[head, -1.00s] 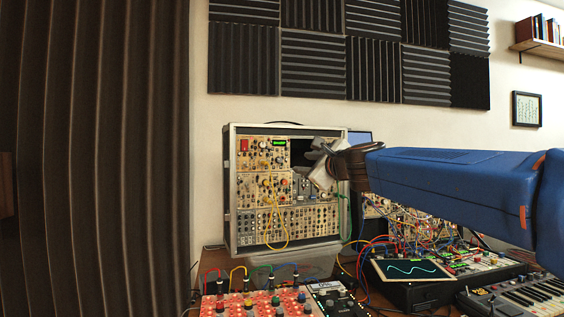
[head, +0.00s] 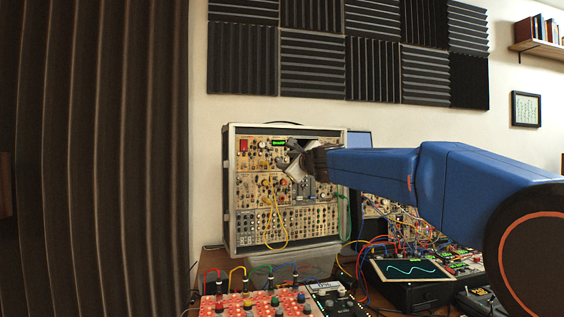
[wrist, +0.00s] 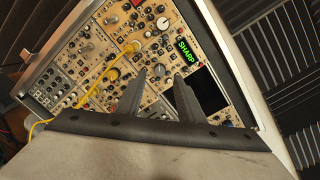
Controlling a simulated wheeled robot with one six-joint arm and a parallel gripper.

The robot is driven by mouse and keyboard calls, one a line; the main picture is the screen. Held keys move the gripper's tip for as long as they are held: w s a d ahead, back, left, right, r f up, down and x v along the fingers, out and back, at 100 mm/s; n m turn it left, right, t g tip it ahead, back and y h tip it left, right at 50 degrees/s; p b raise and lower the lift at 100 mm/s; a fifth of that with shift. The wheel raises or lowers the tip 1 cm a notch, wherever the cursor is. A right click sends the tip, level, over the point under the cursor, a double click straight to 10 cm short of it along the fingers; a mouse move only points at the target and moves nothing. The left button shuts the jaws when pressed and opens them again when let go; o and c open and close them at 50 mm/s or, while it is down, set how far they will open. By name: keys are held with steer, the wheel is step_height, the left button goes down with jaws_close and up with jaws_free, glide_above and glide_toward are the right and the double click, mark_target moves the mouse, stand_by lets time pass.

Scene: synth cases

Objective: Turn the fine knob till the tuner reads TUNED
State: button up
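The tuner display (wrist: 186,51) reads SHARP in green letters in the wrist view. In the head view the display (head: 278,143) is a small green patch near the top of the modular rack (head: 232,190). A pale round knob (wrist: 162,23) sits beside the display. Several other knobs are close by, and I cannot read which is marked fine. My gripper (wrist: 160,75) is open in front of the panel, its two fingers apart with nothing held. In the head view my gripper (head: 292,158) is just below and right of the display, covering part of the rack.
A yellow patch cable (wrist: 113,60) is plugged in left of my fingers and hangs down the rack. A dark screen (wrist: 208,90) lies to the right. A red panel with knobs (head: 255,303) and a scope-like screen (head: 411,269) stand on the desk below.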

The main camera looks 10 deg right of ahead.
mark_target(279, 160)
steer(key=shift+w+a, duration=0.25)
steer(key=shift+w, duration=0.85)
steer(key=shift+w+a, duration=0.2)
steer(key=shift+w, duration=0.85)
steer(key=shift+c, duration=0.7)
jaws_close()
